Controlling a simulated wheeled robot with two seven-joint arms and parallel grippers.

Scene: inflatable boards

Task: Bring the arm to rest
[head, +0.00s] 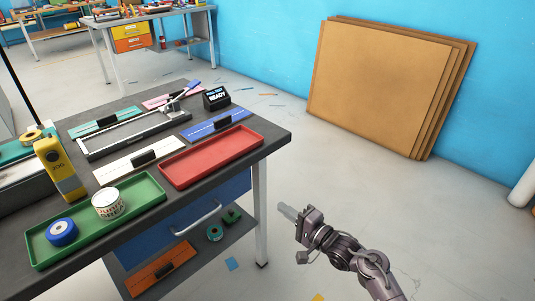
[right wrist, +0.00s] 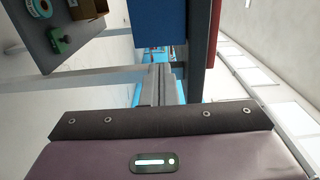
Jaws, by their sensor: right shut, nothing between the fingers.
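My right arm comes in from the lower right of the head view. Its gripper (head: 287,212) is shut and empty, in the air to the right of the workbench (head: 262,152). In the right wrist view the closed fingers (right wrist: 160,85) point away from the camera, with nothing between them. My left gripper does not show in either view.
On the workbench are a red tray (head: 212,155), a green tray (head: 130,222) holding a blue roll and a white tin, and a yellow device (head: 60,168). Cardboard sheets (head: 380,85) lean on the blue wall.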

